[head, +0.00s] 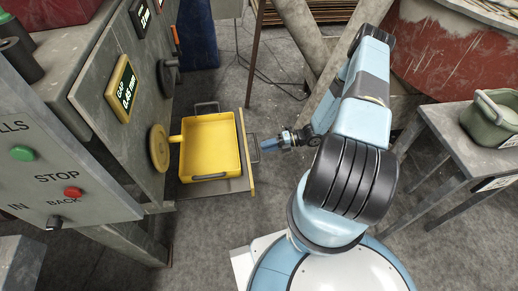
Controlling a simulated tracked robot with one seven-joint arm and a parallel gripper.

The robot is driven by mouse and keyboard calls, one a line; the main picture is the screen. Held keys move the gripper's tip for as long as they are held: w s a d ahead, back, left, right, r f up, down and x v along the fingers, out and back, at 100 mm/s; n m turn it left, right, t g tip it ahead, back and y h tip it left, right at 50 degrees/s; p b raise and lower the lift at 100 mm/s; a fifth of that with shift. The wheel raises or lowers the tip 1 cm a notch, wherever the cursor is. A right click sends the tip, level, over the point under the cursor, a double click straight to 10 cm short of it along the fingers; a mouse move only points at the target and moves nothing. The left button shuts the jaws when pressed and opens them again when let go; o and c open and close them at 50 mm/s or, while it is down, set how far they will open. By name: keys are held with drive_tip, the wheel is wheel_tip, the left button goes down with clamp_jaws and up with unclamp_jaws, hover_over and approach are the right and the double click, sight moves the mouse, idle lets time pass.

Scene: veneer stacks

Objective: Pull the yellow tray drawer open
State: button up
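The yellow tray (208,143) sits on a drawer board (236,184) that sticks out from the front of the grey machine at the left. A metal handle (253,149) stands on the board's right edge. A second dark metal handle (207,106) shows at the tray's far edge. My gripper (264,146) is at the right side of the drawer, pointing left at the handle on its edge. Its fingertips are very small here; I cannot tell whether they touch the handle or are open or shut.
The grey machine has a yellow-framed gap display (124,90), a yellow knob (158,148) and a panel with a green button (22,153) and a red button (73,192). A grey table (462,150) with a green bin (491,118) stands at the right. Floor is clear below the drawer.

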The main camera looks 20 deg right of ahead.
drive_tip(key=v, duration=0.8)
drive_tip(key=shift+d, duration=0.45)
drive_tip(key=shift+w, duration=0.1)
